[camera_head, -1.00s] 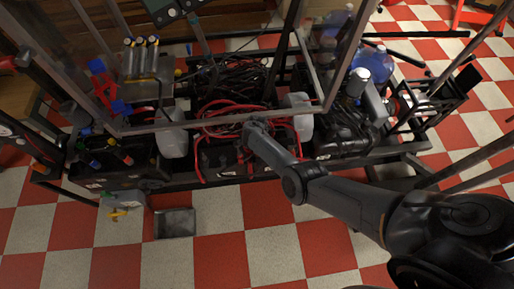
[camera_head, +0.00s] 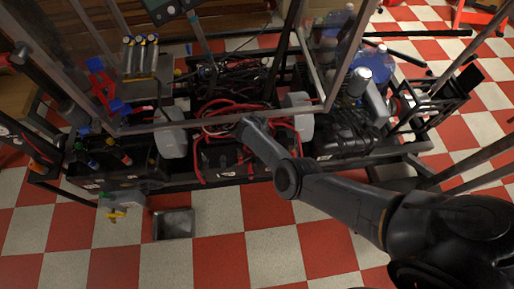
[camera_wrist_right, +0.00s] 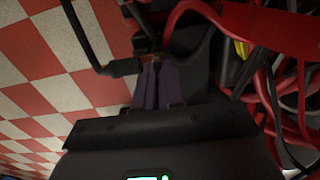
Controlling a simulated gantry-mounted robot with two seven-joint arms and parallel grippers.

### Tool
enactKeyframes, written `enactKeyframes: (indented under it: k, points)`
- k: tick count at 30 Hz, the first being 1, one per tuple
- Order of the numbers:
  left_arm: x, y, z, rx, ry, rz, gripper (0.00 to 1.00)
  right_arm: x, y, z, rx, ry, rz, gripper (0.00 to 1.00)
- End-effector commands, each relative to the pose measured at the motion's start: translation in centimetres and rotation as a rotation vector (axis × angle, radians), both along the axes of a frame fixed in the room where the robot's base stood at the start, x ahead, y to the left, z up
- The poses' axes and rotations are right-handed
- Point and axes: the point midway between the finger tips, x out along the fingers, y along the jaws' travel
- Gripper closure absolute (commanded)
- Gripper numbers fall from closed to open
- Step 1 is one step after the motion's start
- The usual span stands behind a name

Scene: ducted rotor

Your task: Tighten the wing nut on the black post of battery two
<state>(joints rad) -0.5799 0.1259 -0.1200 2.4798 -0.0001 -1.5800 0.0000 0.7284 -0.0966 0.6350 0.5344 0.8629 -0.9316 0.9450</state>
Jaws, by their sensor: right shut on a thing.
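My right gripper (camera_head: 243,125) reaches in from the right, its fingers down among the cables over the black batteries (camera_head: 222,158). In the right wrist view, its narrow fingers (camera_wrist_right: 151,62) are shut on a small brownish, copper-coloured piece (camera_wrist_right: 150,57), seemingly the wing nut. Its wings and the post beneath are mostly hidden by the fingertips. A black cable end (camera_wrist_right: 124,67) meets this spot from the left. The wing nut is too small to make out in the head view. My left gripper cannot be made out.
Red cables (camera_head: 205,130) loop over the batteries, and one (camera_wrist_right: 190,12) passes close beyond the fingers. Metal frame bars (camera_head: 225,122) cross above the batteries. A grey tray (camera_head: 174,224) lies on the open checkered floor.

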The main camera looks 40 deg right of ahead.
Motion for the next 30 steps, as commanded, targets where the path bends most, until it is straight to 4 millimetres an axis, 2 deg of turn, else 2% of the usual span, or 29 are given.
enactKeyframes:
  k: [9, 10, 15, 24, 30]
  points:
    - [0.0, 0.0, 0.1, 0.001, 0.0, -0.001, 0.44, 0.2, 0.0, 0.3, 0.0, -0.002, -0.005, 1.0]
    - [0.0, 0.0, 0.1, 0.001, 0.0, -0.001, 0.44, 0.2, 0.0, 0.3, 0.0, -0.002, -0.005, 0.89]
    - [0.0, -0.1, 0.1, -0.003, -0.001, 0.002, 0.44, 0.1, 0.0, 0.2, 0.0, -0.001, -0.003, 0.66]
    - [0.0, -0.3, 0.2, -0.012, 0.0, 0.008, 0.44, 0.0, 0.0, 0.2, 0.0, -0.001, -0.002, 0.66]
    - [0.0, -0.3, 1.6, -0.011, 0.0, 0.007, 0.44, 0.1, 0.0, 2.2, 0.001, -0.002, -0.002, 0.66]
